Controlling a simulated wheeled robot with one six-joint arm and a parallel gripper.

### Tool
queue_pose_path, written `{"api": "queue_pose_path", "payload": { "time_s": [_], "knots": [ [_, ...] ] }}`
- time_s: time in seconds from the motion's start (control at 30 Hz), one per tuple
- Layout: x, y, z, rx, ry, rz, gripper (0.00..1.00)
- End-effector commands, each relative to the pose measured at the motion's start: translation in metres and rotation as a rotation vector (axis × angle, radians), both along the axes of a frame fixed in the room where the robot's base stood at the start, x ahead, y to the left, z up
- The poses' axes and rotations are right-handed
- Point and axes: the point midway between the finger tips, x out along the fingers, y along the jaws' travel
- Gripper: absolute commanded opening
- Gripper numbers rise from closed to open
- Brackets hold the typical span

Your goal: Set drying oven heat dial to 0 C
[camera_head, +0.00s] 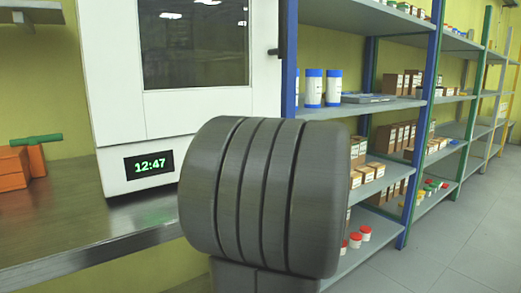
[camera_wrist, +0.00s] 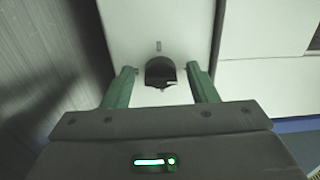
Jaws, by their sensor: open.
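The drying oven (camera_head: 185,125) is a white cabinet with a dark window and a green 12:47 display, standing on a bench in the head view. My dark arm covers its lower right front there, and neither the dial nor my gripper shows. In the wrist view, the black heat dial (camera_wrist: 160,72) sits on the white panel, with a small grey mark (camera_wrist: 158,46) above it. My gripper (camera_wrist: 162,68) is open, its green fingers left and right of the dial in the picture, with a gap on each side. I cannot read the dial's setting or tell how deep the fingers reach.
The metal bench (camera_head: 75,230) carries orange boxes (camera_head: 14,168) left of the oven. A blue-framed shelf unit (camera_head: 372,107) stands close on the right, with blue-capped containers (camera_head: 313,88) and cartons. The floor (camera_head: 450,235) at the right is clear.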

Motion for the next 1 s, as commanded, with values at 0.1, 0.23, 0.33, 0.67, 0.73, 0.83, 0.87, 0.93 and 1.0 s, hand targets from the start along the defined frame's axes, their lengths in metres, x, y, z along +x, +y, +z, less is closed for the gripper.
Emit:
{"api": "queue_pose_path", "payload": {
  "time_s": [0.1, 0.23, 0.33, 0.67, 0.73, 0.83, 0.87, 0.93, 1.0],
  "knots": [
    [-0.001, -0.001, 0.000, 0.000, 0.000, -0.001, 0.53],
    [-0.011, -0.009, 0.002, 0.001, -0.001, -0.003, 0.53],
    [-0.024, -0.019, 0.002, 0.001, -0.001, -0.005, 0.53],
    [-0.076, -0.057, 0.002, 0.001, 0.001, -0.006, 0.53],
    [-0.085, -0.063, 0.002, -0.001, -0.001, -0.005, 0.53],
    [-0.096, -0.071, 0.001, 0.000, 0.000, -0.004, 0.53],
    [-0.099, -0.073, 0.001, 0.000, 0.000, -0.003, 0.53],
    [-0.104, -0.077, 0.001, 0.000, 0.000, -0.003, 0.53],
    [-0.108, -0.079, 0.001, 0.000, 0.000, -0.002, 0.53]
  ]
}}
